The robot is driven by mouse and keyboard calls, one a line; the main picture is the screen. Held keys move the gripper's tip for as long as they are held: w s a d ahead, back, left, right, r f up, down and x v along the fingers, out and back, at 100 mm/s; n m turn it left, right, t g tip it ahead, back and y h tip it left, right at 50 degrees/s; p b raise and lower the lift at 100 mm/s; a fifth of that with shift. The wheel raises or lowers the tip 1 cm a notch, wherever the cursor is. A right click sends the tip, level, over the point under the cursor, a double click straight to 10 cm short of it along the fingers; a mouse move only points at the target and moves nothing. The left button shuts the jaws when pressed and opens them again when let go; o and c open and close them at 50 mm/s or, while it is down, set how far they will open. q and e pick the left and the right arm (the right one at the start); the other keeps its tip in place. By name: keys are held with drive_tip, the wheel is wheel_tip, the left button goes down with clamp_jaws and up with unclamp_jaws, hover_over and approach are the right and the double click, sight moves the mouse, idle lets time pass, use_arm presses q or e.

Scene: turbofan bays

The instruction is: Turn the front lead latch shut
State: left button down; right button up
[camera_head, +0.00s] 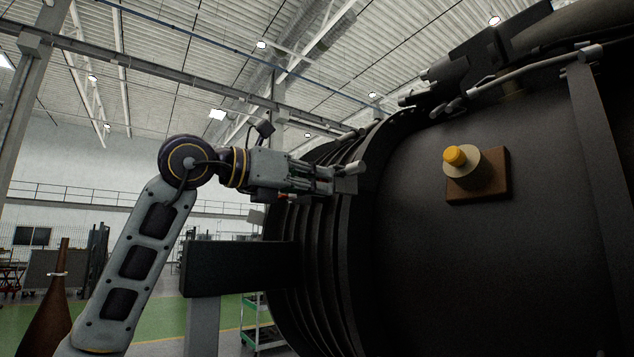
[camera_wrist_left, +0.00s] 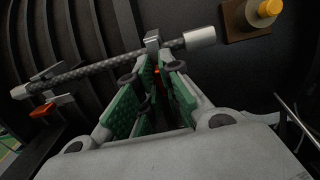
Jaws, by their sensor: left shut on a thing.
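The front lead latch is a dark, carbon-textured bar (camera_wrist_left: 110,66) with a silver cap at its right end, lying across the upper left wrist view. My left gripper (camera_wrist_left: 155,75), with green-padded fingers, is shut on the latch near that bracket; the exact contact is partly hidden by the fingers. In the head view my left gripper (camera_head: 330,180) reaches the ribbed edge of the dark engine casing, and the latch's silver end (camera_head: 349,168) shows beside its fingertips. My right gripper is out of view.
The large dark engine casing (camera_head: 420,270) fills the right side. A yellow knob (camera_head: 455,156) on a brown plate (camera_head: 490,183) stands out from it. A dark beam (camera_head: 235,268) runs below my left arm. Open hall lies to the left.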

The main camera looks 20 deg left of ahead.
use_arm(q)
drive_tip(key=c, duration=1.6)
unclamp_jaws()
drive_tip(key=shift+a, duration=0.1)
drive_tip(key=v, duration=1.2)
